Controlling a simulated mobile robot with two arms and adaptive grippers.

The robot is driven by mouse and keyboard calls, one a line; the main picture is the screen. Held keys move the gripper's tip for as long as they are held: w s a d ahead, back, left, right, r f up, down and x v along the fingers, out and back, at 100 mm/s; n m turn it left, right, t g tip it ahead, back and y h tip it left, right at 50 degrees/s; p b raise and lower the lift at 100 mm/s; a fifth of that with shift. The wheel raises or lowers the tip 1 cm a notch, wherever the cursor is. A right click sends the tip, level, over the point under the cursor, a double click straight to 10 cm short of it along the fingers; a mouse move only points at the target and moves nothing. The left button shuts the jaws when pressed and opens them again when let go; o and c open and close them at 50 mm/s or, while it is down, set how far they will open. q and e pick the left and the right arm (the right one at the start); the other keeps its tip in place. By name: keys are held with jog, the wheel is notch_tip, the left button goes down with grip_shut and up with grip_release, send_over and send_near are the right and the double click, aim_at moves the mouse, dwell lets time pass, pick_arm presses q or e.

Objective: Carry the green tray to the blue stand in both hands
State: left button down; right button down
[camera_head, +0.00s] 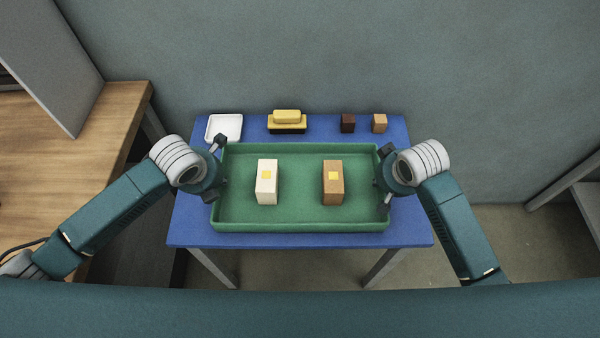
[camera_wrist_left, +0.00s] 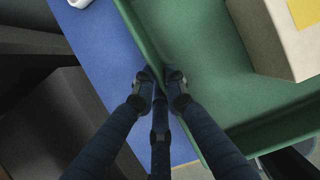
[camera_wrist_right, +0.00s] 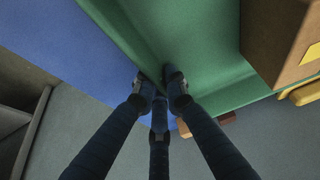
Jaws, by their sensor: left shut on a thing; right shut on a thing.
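The green tray (camera_head: 300,214) is over the blue stand (camera_head: 190,230), roughly centred on its top. I cannot tell whether it touches the top or hangs just above it. It looks level. A white block (camera_head: 266,186) with a yellow patch stands in its left half, and a brown block (camera_head: 333,188) with a yellow patch in its right half. My left gripper (camera_wrist_left: 160,80) is shut on the tray's left wall. My right gripper (camera_wrist_right: 162,80) is shut on its right wall. In the head view the wrists partly hide the fingers.
Along the stand's back edge are a white dish (camera_head: 224,128), a yellow and black item (camera_head: 287,122), a dark brown cube (camera_head: 348,123) and a tan cube (camera_head: 379,123). A wooden table (camera_head: 60,140) is at the left. A grey wall (camera_head: 340,60) rises behind the stand.

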pick_arm(q)
jog(key=shift+w+a+f+b, duration=0.1)
jog(key=shift+a+f+b, duration=0.05)
jog(key=shift+f+b, duration=0.45)
pick_arm(e)
jog(key=shift+d+f, duration=0.15)
jog(key=shift+f, duration=0.55)
pick_arm(q)
jog(key=c, duration=1.8)
grip_release()
jog(key=shift+r+p, duration=0.15)
jog(key=shift+p, duration=0.15)
pick_arm(e)
jog(key=c, duration=1.8)
grip_release()
jog(key=shift+r, duration=0.2)
pick_arm(q)
jog(key=shift+r, duration=0.1)
pick_arm(e)
jog(key=shift+s+r, duration=0.1)
jog(key=shift+r, duration=0.15)
jog(key=v, duration=1.1)
jog(key=shift+s+r, duration=0.2)
jog(key=shift+r, duration=0.05)
pick_arm(q)
jog(key=v, duration=1.1)
jog(key=shift+s+r, duration=0.3)
jog(key=shift+s, duration=0.05)
